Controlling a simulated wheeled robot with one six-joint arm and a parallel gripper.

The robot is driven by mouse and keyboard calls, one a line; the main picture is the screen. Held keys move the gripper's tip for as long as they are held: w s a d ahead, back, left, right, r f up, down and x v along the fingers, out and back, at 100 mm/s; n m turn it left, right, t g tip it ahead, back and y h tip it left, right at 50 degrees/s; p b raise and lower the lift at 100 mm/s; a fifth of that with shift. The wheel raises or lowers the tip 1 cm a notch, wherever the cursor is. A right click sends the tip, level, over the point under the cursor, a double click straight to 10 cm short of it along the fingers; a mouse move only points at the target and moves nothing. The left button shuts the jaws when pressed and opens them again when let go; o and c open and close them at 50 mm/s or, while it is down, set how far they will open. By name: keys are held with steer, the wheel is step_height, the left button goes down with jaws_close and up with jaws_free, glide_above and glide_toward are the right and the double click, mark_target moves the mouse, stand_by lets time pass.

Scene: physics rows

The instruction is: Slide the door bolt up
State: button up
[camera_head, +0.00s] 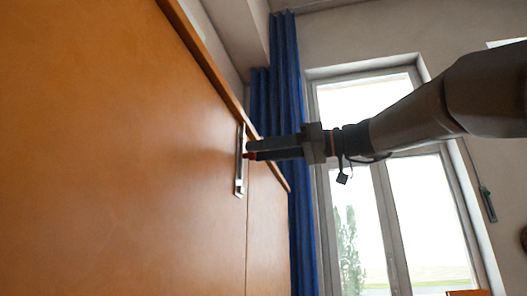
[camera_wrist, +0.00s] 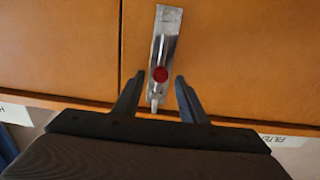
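The door bolt (camera_head: 240,170) is a narrow metal strip mounted upright on the wooden panel near its top edge. In the wrist view the bolt (camera_wrist: 163,50) has a red round knob (camera_wrist: 160,74). The red knob also shows in the head view (camera_head: 250,156), at my fingertips. My gripper (camera_head: 252,150) reaches in from the right. In the wrist view my gripper (camera_wrist: 158,85) is open, with one finger on each side of the bolt just at the knob. A gap shows between each finger and the knob.
The orange-brown wooden panel (camera_head: 110,150) fills the left of the head view, with a vertical seam beside the bolt. A blue curtain (camera_head: 290,90) and a window (camera_head: 365,190) stand behind. Small white labels (camera_wrist: 285,141) show beyond the panel edge.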

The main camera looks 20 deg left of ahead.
steer(key=d+b, duration=0.2)
steer(key=d, duration=0.5)
steer(key=shift+d+b, duration=0.4)
